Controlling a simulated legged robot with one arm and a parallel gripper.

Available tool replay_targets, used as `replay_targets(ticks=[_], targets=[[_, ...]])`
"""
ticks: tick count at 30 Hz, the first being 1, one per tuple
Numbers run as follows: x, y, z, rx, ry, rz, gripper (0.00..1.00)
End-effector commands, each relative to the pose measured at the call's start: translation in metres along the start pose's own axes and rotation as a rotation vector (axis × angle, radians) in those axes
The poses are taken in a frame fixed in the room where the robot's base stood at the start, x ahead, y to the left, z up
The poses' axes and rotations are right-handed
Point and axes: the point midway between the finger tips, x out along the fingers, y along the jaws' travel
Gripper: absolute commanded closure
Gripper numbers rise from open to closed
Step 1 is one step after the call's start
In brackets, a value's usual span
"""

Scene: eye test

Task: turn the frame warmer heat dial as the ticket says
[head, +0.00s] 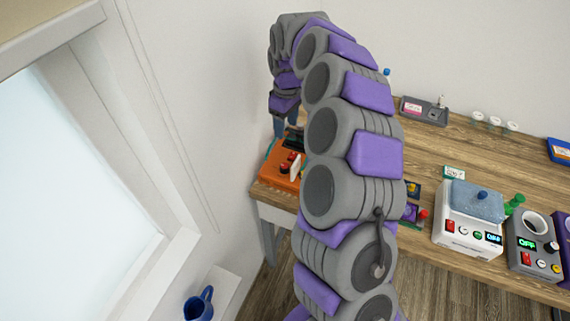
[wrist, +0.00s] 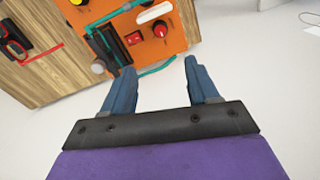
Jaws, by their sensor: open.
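An orange device (head: 283,181) with red controls and an upright white plate sits at the table's left end. It fills the top of the wrist view (wrist: 178,42), showing a red knob (wrist: 161,29) with a white mark, a red switch (wrist: 133,38), black bars and teal edging. A white device (head: 466,235) and a dark grey device (head: 527,262), both with dials and lit displays, stand at right. I cannot tell which is the frame warmer. A small card (head: 454,172) is unreadable. My gripper (wrist: 159,67) is open and empty beside the orange device; it also shows in the head view (head: 286,124).
My arm hides the table's middle left. A grey tray (head: 424,111) and several white round pots (head: 495,122) stand at the back. A green-topped item (head: 514,204) stands between the two right devices. A wall and window are close at left; a blue mug (head: 198,304) is below.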

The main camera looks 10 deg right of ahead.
Motion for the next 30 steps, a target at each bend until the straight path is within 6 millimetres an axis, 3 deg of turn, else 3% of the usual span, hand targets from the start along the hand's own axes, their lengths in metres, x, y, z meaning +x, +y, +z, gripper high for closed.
replay_targets(ticks=[8, 24, 30], targets=[[0.03, 0.001, 0.0, 0.0, -0.002, -0.001, 0.41], [0.136, 0.001, 0.0, 0.0, -0.002, 0.0, 0.41], [0.163, 0.001, 0.0, 0.001, -0.001, 0.0, 0.41]])
